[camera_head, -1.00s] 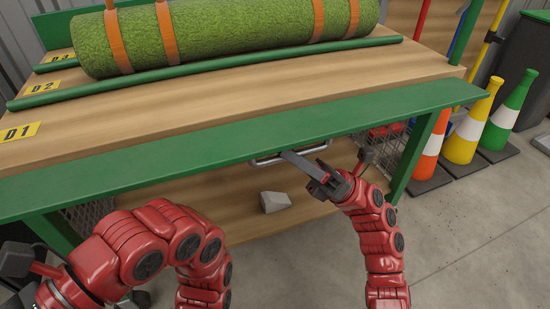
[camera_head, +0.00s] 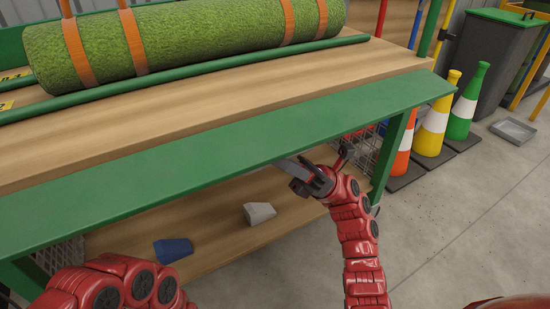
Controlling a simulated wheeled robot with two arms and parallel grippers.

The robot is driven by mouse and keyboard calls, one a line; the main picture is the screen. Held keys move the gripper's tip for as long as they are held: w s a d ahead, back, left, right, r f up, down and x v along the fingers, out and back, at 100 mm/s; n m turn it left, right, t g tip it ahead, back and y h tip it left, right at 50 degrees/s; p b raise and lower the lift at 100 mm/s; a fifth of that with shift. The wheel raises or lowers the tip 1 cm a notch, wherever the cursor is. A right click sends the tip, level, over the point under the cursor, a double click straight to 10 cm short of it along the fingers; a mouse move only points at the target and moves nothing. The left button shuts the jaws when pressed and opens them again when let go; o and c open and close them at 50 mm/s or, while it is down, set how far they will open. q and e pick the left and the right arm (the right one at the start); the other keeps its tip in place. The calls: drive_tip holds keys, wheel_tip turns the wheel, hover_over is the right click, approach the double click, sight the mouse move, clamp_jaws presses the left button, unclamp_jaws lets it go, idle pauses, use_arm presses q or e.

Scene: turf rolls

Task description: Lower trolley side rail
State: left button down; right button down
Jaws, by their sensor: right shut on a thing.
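The green side rail (camera_head: 200,148) is a long flat board along the front edge of the wooden trolley deck (camera_head: 220,110). It slants outward below the deck edge. My right gripper (camera_head: 289,166) is at the rail's lower edge, right of its middle, shut on the rail handle. The handle itself is hidden behind the fingers and rail. My left arm (camera_head: 115,287) shows at the bottom left, and its gripper is out of view. A green turf roll (camera_head: 200,42) with orange straps lies on the deck behind a green bar (camera_head: 180,76).
A grey block (camera_head: 260,212) and a blue block (camera_head: 173,250) lie on the lower shelf (camera_head: 215,240). Orange (camera_head: 403,148), yellow (camera_head: 436,125) and green (camera_head: 467,105) cones stand right of the trolley. The concrete floor (camera_head: 470,220) at right is open.

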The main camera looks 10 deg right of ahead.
drive_tip(key=c, duration=0.9)
unclamp_jaws()
drive_tip(key=shift+r, duration=0.1)
drive_tip(key=shift+o, duration=0.2)
use_arm(q)
drive_tip(key=shift+d+f+g+h+b, duration=0.2)
drive_tip(key=shift+f+g+h+b, duration=0.3)
drive_tip(key=shift+f+g+b, duration=0.5)
use_arm(e)
drive_tip(key=v, duration=1.2)
use_arm(q)
drive_tip(key=shift+s+r, duration=0.1)
drive_tip(key=shift+r, duration=0.05)
use_arm(e)
drive_tip(key=shift+s, duration=0.1)
